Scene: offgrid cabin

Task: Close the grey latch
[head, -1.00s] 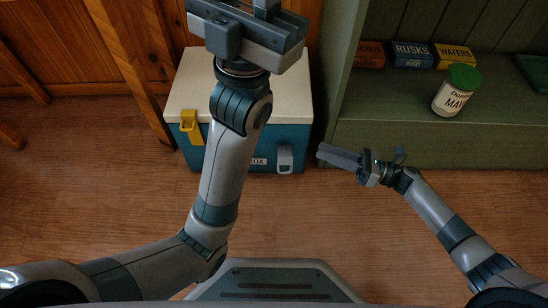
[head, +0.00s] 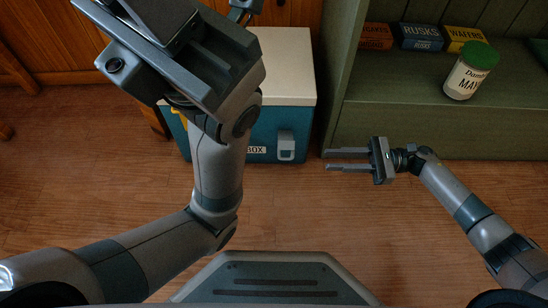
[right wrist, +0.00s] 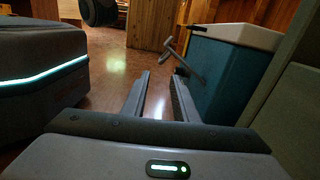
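The grey latch (head: 286,146) is on the right of the front of a blue cool box (head: 264,124) with a white lid (head: 288,62). In the right wrist view the grey latch (right wrist: 187,62) sticks out from the box front. The lid lies on the box. My right gripper (head: 328,160) is open and empty, to the right of the latch and apart from it, its fingers pointing left. The right wrist view shows a gap between the fingers (right wrist: 160,76). My left gripper is large at the top left and covers part of the box; its fingertips cannot be made out.
A yellow latch (head: 178,117) is mostly hidden behind my left arm. A green shelf (head: 415,130) stands to the right of the box, holding a green-lidded jar (head: 467,76) and several small cartons (head: 418,38). The wooden floor (head: 290,210) in front is clear.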

